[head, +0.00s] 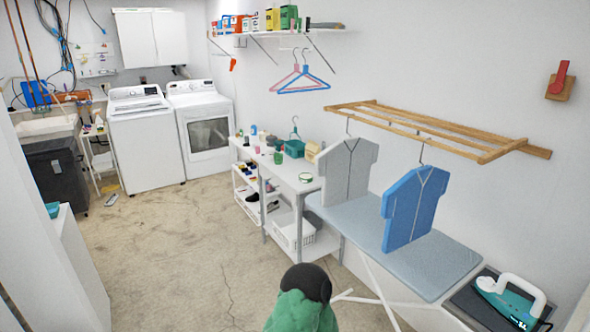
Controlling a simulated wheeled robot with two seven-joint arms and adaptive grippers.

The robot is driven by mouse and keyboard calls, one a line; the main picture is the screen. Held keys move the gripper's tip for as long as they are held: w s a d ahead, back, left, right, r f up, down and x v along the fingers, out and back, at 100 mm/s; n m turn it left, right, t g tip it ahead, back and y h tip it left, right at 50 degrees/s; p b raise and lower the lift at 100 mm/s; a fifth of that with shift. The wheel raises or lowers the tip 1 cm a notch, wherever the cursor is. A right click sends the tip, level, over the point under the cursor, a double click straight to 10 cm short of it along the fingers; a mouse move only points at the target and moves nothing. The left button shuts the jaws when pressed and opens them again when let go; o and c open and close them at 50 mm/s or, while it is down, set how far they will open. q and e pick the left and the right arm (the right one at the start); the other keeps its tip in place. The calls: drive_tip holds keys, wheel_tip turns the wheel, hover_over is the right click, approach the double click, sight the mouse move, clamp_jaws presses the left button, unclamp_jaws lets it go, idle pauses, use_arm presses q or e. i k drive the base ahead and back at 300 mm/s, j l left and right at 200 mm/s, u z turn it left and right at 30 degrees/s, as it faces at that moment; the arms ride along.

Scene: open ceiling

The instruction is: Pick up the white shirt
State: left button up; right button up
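The white shirt (336,178) looks pale grey-white with a dark line down its front. It hangs upright by a hook from the wooden wall rack (402,122), at the far end of the ironing board (440,262). Its lower edge is at or just above the board; I cannot tell if it touches. A blue shirt (416,207) hangs closer to me, to its right. Neither of my grippers is in the head view.
A green object with a black rounded top (303,300) stands in front of the board; what it is stays unclear. A cluttered shelf table (297,180) stands behind. Open concrete floor (165,260) lies left.

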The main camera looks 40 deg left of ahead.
sight(344, 167)
drive_tip(key=u, duration=1.05)
drive_tip(key=i+j, duration=0.2)
